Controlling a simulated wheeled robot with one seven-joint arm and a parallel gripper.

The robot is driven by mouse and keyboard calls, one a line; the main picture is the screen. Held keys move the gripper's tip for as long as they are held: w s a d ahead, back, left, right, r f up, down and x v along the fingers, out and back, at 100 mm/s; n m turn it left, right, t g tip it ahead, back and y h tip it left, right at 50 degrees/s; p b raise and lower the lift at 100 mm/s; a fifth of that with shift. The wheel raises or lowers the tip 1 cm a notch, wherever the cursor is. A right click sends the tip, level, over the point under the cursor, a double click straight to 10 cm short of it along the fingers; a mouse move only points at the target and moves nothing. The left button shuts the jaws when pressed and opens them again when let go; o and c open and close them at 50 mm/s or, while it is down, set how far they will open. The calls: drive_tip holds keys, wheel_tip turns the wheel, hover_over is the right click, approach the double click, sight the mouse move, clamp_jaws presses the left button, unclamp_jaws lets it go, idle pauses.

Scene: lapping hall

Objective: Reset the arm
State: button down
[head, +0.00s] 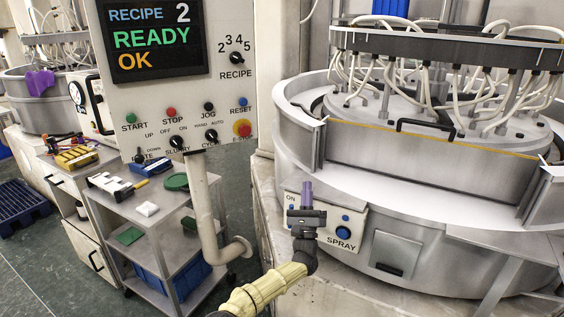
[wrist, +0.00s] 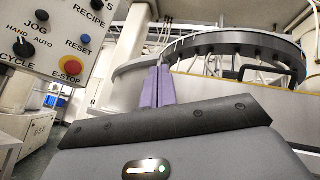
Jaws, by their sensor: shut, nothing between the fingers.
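My gripper (head: 306,190) has purple fingers that are together and empty. In the head view it is raised in front of the round lapping machine (head: 400,240), overlapping the spray box (head: 343,229) with its ON label and blue buttons. In the wrist view the purple fingers (wrist: 158,87) point up and stand side by side, with nothing held. My arm (head: 268,290) reaches up from the bottom of the head view, with a yellowish sleeve. Whether the gripper touches the spray box cannot be told.
The control panel (head: 242,93) reads RECIPE 2, READY, OK, and hangs left of my gripper on a bent pipe (head: 200,205). A grey cart (head: 150,222) with tools and a blue bin stands at left.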

drive_tip(key=s+d+m+g+h+p, duration=0.1)
drive_tip(key=s+d+m+g+h, duration=0.5)
drive_tip(key=d+m+g+h, duration=0.45)
drive_tip(key=s+d+m+g+h, duration=0.5)
drive_tip(key=d+m+g+h, duration=0.45)
drive_tip(key=d+m, duration=0.2)
drive_tip(key=s+d+f+m+g+y+p, duration=0.1)
drive_tip(key=s+d+f+m+g+y, duration=0.2)
drive_tip(key=s+m+g, duration=0.25)
drive_tip(key=s+d+f+m+g+y, duration=0.3)
drive_tip(key=s+f+m+g+y, duration=0.15)
drive_tip(key=s, duration=0.25)
drive_tip(key=s+a+f+m+y+p, duration=0.2)
drive_tip(key=s+a+f+m+y, duration=0.3)
drive_tip(key=s+a+y, duration=0.45)
drive_tip(key=s+a+r+m+t+y, duration=0.1)
drive_tip(key=a+r+m+t+y, duration=0.1)
drive_tip(key=a, duration=0.6)
drive_tip(key=s+a+r+m+t+y+p, duration=0.1)
drive_tip(key=s+a+r+t+y, duration=0.1)
drive_tip(key=a+r+y, duration=0.3)
drive_tip(key=a+r+t, duration=0.1)
drive_tip(key=a+r, duration=0.1)
drive_tip(key=a, duration=0.2)
drive_tip(key=shift+a+m, duration=0.15)
drive_tip(key=shift+m, duration=0.25)
drive_tip(key=shift+r, duration=0.1)
